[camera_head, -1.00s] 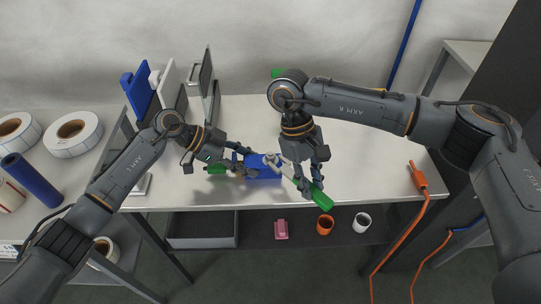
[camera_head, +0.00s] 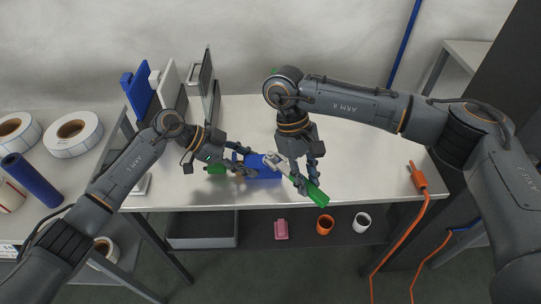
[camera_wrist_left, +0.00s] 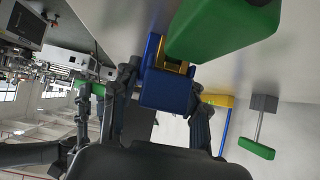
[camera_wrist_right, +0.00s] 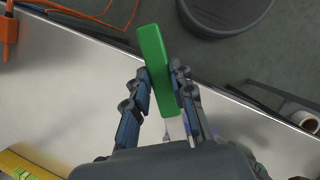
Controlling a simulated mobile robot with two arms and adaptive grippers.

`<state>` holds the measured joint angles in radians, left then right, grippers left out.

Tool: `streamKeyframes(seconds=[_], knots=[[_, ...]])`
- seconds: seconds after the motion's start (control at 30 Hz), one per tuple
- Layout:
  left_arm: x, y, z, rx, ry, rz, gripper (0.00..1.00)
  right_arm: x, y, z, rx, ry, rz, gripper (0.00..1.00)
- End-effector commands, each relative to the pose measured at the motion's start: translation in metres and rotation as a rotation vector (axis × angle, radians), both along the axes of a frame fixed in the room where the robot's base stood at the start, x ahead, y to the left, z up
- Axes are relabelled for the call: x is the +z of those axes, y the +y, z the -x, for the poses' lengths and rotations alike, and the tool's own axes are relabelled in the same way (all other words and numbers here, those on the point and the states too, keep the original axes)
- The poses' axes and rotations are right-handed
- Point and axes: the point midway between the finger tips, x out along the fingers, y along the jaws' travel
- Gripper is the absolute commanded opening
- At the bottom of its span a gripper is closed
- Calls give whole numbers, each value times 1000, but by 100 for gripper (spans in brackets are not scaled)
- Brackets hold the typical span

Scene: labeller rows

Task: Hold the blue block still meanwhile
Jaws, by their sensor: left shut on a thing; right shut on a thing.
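The blue block (camera_head: 262,172) sits near the front edge of the pale table. My left gripper (camera_head: 243,166) is shut on it from the left; in the left wrist view the blue block (camera_wrist_left: 164,92) is between the fingers. My right gripper (camera_head: 306,182) is shut on the green handle (camera_head: 314,194) of a tool. The tool's pale shaft (camera_head: 278,167) runs from the handle toward the block; whether it touches the block I cannot tell. The right wrist view shows the green handle (camera_wrist_right: 157,65) between the fingers.
Another green piece (camera_head: 215,169) lies left of the block, partly behind my left gripper. Upright panels (camera_head: 172,86) stand at the table's back left. An orange cable (camera_head: 420,200) hangs over the right front. Below are a grey bin (camera_head: 203,243) and cups (camera_head: 324,224).

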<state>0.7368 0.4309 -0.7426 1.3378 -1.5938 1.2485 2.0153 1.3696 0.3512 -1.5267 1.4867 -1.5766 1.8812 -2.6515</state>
Motion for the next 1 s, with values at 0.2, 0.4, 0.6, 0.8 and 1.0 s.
streamKeyframes(seconds=[0.2,0.4,0.6,0.8,1.0], knots=[[-9,2,4,-4,14,-15,0,0,1,-1,-1,0,0,0],[-9,2,4,-4,14,-15,0,0,1,-2,-1,0,0,0],[-9,2,4,-4,14,-15,0,0,4,-5,-1,-2,0,0],[-9,2,4,-4,14,-15,0,0,6,-7,0,-1,0,0],[-9,2,4,-4,14,-15,0,0,6,-7,0,-1,0,0]])
